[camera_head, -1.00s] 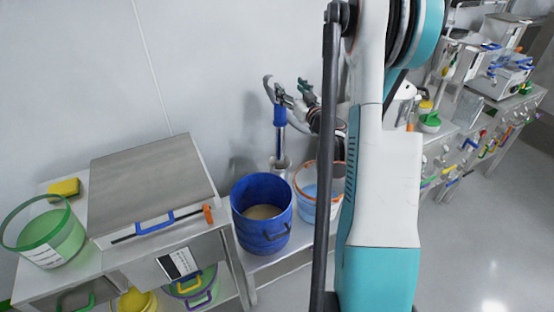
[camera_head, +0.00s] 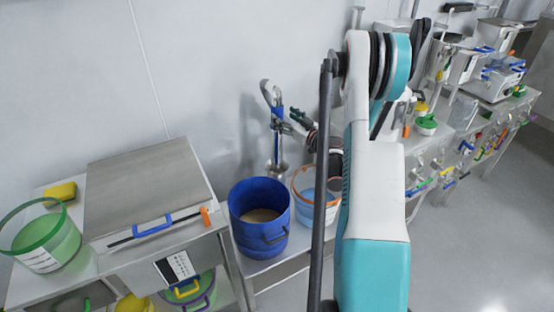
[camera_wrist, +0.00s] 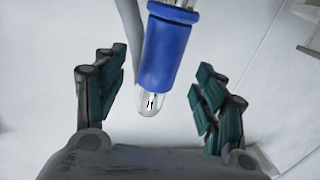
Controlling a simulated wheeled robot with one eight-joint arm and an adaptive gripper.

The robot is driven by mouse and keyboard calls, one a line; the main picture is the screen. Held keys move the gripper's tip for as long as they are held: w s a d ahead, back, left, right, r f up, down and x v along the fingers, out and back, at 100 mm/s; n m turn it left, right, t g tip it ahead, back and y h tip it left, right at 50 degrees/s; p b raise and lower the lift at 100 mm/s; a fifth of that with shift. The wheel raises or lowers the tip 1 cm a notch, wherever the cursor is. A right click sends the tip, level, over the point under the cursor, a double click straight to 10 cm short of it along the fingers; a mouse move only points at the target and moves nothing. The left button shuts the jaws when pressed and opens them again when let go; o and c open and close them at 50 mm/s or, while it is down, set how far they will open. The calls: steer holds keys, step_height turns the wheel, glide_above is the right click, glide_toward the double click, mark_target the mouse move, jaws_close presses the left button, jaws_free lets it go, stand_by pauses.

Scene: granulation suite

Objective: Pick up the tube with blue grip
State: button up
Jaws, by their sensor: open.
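The tube with the blue grip (camera_head: 277,138) stands upright against the wall, behind the blue bucket, with a grey curved hose or hook at its top. Its lower end goes into a metal fitting (camera_head: 277,167). My gripper (camera_head: 294,122) is just right of the tube, partly hidden by my arm. In the wrist view, the blue grip (camera_wrist: 166,48) with a clear rounded end lies between and beyond the two dark green finger pads of my open gripper (camera_wrist: 161,85). The fingers are apart from it, and nothing is held.
The blue bucket (camera_head: 245,222) and an orange-rimmed clear bucket (camera_head: 330,207) stand on the low bench in front of the tube. A metal cabinet (camera_head: 150,185) and a green tub (camera_head: 40,240) are at left. Benches with equipment run along the right.

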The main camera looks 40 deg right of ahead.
mark_target(281, 113)
steer(key=shift+w+d+r+b, duration=0.15)
steer(key=shift+w+b, duration=0.4)
steer(key=shift+w, duration=0.8)
steer(key=shift+w+d+r+b, duration=0.1)
steer(key=shift+w+r+b, duration=0.3)
steer(key=shift+w, duration=0.95)
steer(key=shift+f, duration=0.15)
jaws_close()
